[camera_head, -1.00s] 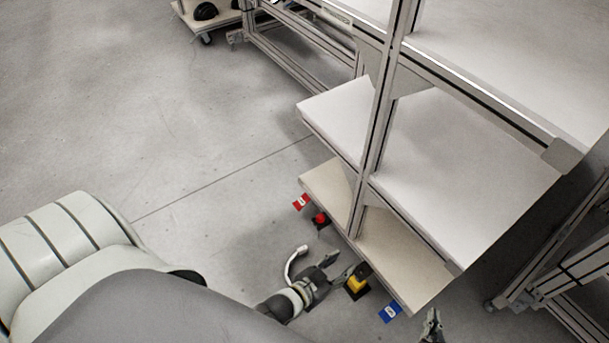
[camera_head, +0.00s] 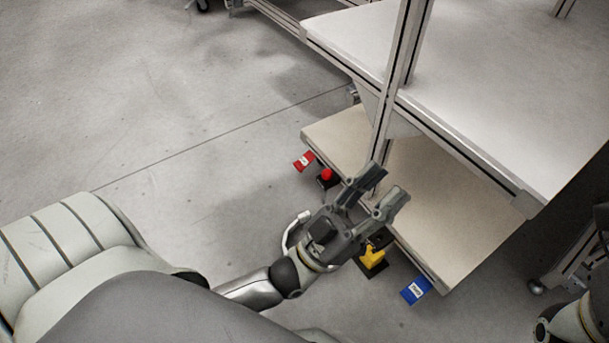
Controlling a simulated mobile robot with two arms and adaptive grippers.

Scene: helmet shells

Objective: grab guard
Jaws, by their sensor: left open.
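I see nothing that I can clearly name as the guard. My left gripper (camera_head: 388,183) is open and empty. Its two fingers point up and right, overlapping the front edge and post of the lower shelf (camera_head: 450,220) in the picture. A yellow piece on a black base (camera_head: 373,258) shows just below the gripper, partly covered by it. My right gripper is out of view; only part of my right arm shows at the bottom right corner.
A red button on a black base (camera_head: 327,176) and a red tag (camera_head: 304,161) are at the lower shelf's left front edge. A blue tag (camera_head: 416,290) is farther right. The upper shelf (camera_head: 480,90) and lower shelf look bare. The floor at left is clear.

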